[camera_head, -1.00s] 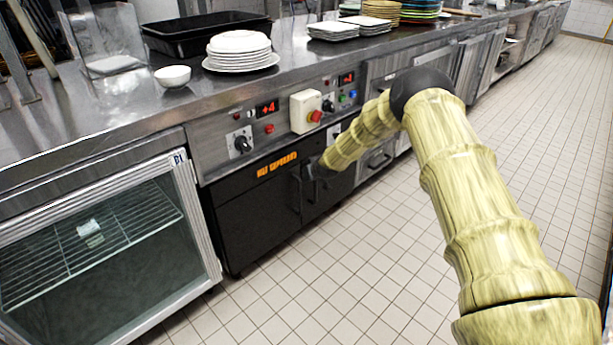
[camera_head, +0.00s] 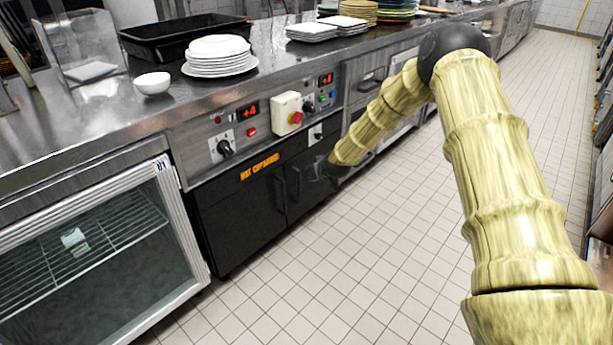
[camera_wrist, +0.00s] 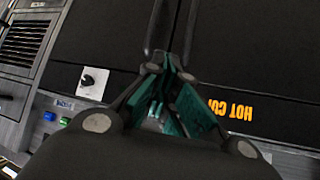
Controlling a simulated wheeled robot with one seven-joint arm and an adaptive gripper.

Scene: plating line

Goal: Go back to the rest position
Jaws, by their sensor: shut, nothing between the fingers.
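My gripper (camera_wrist: 170,95) shows in the wrist view with its teal-padded fingers closed together and nothing between them. It points at the black front of the hot cupboard, with a dark door handle just beyond the fingertips; I cannot tell whether they touch. In the head view my arm reaches from the lower right, bends at a dark joint, and ends at the gripper (camera_head: 335,170) in front of the hot cupboard (camera_head: 238,218). There the gripper is small and dark against the black doors. Both cupboard doors look shut.
A steel counter (camera_head: 110,108) runs along the left and back. It bears a white bowl (camera_head: 152,83), a plate stack (camera_head: 219,57) and a black tray (camera_head: 185,35). A glass-fronted fridge (camera_head: 85,255) stands at the lower left. The tiled floor (camera_head: 390,215) at the right is clear.

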